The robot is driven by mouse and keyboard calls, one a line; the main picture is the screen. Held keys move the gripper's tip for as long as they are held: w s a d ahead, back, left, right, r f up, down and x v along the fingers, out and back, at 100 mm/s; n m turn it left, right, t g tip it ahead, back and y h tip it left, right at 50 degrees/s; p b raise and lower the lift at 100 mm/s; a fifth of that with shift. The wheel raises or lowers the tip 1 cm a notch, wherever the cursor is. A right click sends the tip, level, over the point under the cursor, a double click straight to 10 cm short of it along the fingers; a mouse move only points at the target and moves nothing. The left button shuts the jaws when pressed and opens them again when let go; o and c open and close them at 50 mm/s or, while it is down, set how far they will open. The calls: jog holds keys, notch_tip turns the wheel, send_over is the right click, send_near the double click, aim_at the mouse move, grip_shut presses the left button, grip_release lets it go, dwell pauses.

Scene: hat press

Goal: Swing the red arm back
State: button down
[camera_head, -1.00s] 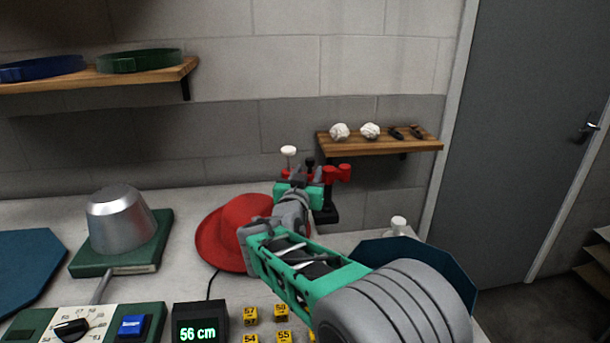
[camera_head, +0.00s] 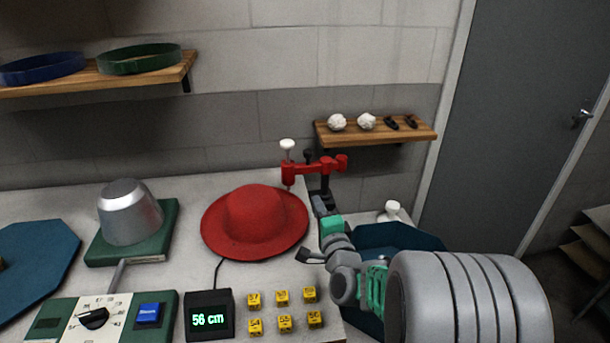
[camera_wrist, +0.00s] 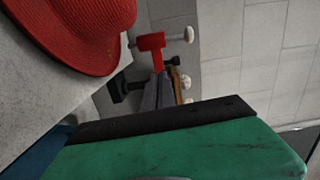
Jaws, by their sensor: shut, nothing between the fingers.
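The red arm (camera_head: 318,168) is a level bar on a black post (camera_head: 326,186), to the right of and behind the red hat (camera_head: 253,212). Its left end carries a white knob (camera_head: 287,145) and points left, beyond the hat's far edge. My gripper (camera_head: 317,203) is shut and empty, a little below and in front of the red arm, and appears apart from it. In the wrist view the red arm (camera_wrist: 152,42) shows beyond my grey fingertips (camera_wrist: 157,92), with the hat's red brim (camera_wrist: 75,45) at upper left.
A silver block (camera_head: 130,212) on a green base stands left of the hat. A wooden shelf (camera_head: 377,136) hangs behind the red arm.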

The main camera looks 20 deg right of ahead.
jog(key=p, duration=0.3)
send_near(302, 170)
jog(key=shift+m, duration=0.3)
jog(key=w, duration=0.7)
jog(key=shift+d, duration=0.3)
jog(key=shift+b, duration=0.3)
